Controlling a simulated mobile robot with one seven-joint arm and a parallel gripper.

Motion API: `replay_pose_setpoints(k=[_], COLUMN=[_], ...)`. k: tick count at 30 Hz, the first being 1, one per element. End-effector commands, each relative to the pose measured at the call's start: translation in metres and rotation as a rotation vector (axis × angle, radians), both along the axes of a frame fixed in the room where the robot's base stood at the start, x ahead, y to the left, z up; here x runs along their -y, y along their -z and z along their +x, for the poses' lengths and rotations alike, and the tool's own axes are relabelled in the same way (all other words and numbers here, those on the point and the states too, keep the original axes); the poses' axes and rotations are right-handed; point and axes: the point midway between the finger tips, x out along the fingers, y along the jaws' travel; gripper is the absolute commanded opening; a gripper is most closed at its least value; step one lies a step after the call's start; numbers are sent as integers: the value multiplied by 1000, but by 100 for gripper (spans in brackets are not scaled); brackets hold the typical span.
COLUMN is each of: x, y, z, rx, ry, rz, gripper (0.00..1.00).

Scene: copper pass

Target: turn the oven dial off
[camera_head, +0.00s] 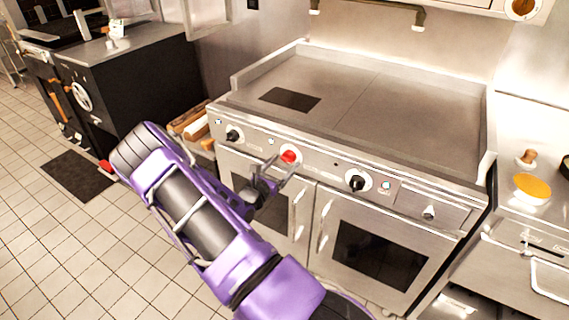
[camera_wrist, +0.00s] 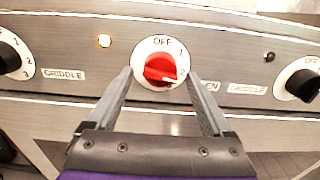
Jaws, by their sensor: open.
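The red dial (camera_wrist: 160,68) sits on a white plate marked OFF at the top, with 1 and 2 down its right side. Its white mark points to the lower right, away from OFF, near the 2. A label ending in "EN" beside it is partly hidden by the right finger. In the head view the red dial (camera_head: 289,156) is on the range's front panel. My gripper (camera_wrist: 158,76) is open, its fingers on either side of the dial's lower part; I cannot tell if they touch it. In the head view my gripper (camera_head: 280,170) is at the panel.
Black griddle dials stand to the left (camera_wrist: 10,58) and right (camera_wrist: 303,84) of the red dial. Oven door handles (camera_head: 324,226) stick out below the panel. Open tiled floor lies at left.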

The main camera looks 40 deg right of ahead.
Motion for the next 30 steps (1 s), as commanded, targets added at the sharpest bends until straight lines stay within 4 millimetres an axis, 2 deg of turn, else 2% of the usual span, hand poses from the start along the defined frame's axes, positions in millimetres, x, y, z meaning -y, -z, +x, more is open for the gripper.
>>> replay_pose_setpoints(k=[3, 11, 14, 25, 26, 30], x=[6, 7, 7, 7, 7, 7], y=[0, 0, 0, 0, 0, 0], z=[2, 3, 3, 3, 3, 3], rx=[0, 0, 0, 0, 0, -5], ry=[1, 0, 0, 0, 0, 0], rz=[-1, -1, -1, -1, -1, -3], gripper=[85, 85, 70, 4, 0, 0])
